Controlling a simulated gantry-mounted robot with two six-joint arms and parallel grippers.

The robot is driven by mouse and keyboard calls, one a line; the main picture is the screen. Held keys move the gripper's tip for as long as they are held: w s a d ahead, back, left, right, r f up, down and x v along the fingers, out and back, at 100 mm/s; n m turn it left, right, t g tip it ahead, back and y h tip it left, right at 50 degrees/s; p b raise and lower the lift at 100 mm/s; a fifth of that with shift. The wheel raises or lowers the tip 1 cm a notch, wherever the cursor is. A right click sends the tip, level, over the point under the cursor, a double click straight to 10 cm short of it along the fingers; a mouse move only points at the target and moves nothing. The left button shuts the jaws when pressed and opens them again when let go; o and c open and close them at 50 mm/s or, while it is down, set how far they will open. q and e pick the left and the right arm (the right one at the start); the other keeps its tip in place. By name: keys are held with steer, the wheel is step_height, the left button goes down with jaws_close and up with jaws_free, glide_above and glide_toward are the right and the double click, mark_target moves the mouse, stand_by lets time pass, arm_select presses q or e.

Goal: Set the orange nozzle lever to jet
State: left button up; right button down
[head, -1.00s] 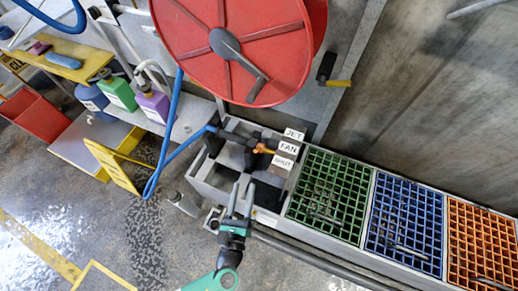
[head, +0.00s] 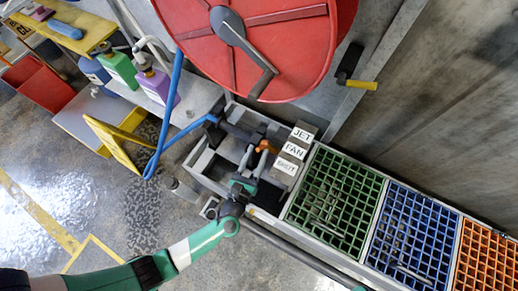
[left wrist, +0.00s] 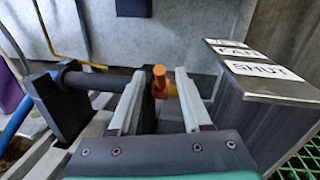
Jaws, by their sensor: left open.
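The orange nozzle lever (head: 265,146) sits on a dark nozzle (head: 237,131) held in a grey trough. In the left wrist view the lever (left wrist: 160,78) stands up between my two fingers, with a gap on each side. My left gripper (head: 255,153) is open, its fingertips close around the lever, seemingly not touching it. A grey label block (head: 276,178) right of the lever carries JET (head: 302,134), FAN (head: 293,150) and SHUT (head: 285,166). I cannot tell exactly which label the lever points to. My right gripper is not in view.
A blue hose (head: 172,110) runs to the nozzle's left end. The red reel (head: 290,35) with its grey crank hangs above. Green (head: 335,195), blue (head: 412,225) and orange (head: 480,262) grates lie to the right. A grey rail (head: 300,252) runs along the trough's front.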

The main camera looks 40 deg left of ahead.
mark_target(262, 147)
arm_select(q)
steer(key=x, duration=0.2)
steer(key=shift+w, duration=0.35)
jaws_close()
stand_by(1.1)
